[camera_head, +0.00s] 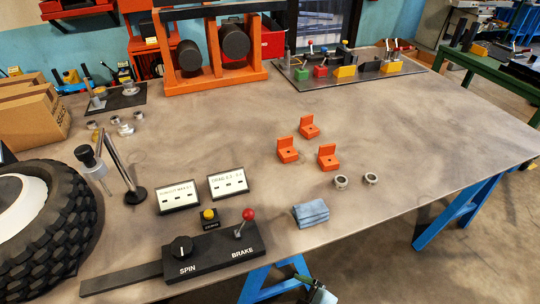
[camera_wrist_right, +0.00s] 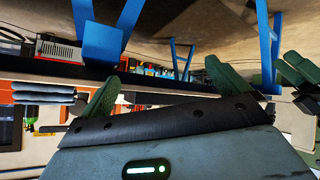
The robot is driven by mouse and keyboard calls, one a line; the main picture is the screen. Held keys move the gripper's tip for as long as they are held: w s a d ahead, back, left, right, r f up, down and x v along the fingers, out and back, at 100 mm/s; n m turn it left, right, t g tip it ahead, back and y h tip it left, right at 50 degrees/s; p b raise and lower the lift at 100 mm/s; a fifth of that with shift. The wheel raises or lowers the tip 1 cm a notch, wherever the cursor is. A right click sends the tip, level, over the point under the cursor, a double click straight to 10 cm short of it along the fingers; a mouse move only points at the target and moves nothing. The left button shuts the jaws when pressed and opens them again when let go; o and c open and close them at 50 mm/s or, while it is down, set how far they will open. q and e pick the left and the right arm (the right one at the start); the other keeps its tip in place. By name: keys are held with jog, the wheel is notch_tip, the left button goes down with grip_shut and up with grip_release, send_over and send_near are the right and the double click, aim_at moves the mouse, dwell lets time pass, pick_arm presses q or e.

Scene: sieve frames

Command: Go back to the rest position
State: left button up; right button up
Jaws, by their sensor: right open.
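My right gripper (camera_wrist_right: 165,88) is open in the right wrist view. Its two green fingers stand apart with nothing between them. A small part of what looks like the same gripper (camera_head: 320,295) shows at the bottom edge of the head view, below the table's front edge. My left gripper is not in the head view. Green padded shapes (camera_wrist_right: 297,72) show at the right of the wrist view; I cannot tell what they belong to.
The workbench (camera_head: 400,130) fills the head view. A tyre (camera_head: 75,215) is at left. Blue legs (camera_head: 465,212) stand below. The bench's right side is clear.

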jog(key=s+d+f+m+t+h, duration=0.1)
jog(key=s+d+f+m+h, duration=0.1)
jog(key=s+d+m, duration=0.3)
jog(key=s+d+f+m+h, duration=0.3)
jog(key=s+d+m, duration=0.3)
jog(key=s+d, duration=0.3)
jog(key=shift+d+f+t+h, duration=0.3)
jog(key=shift+d+f+t, duration=0.1)
jog(key=shift+d+f, duration=0.3)
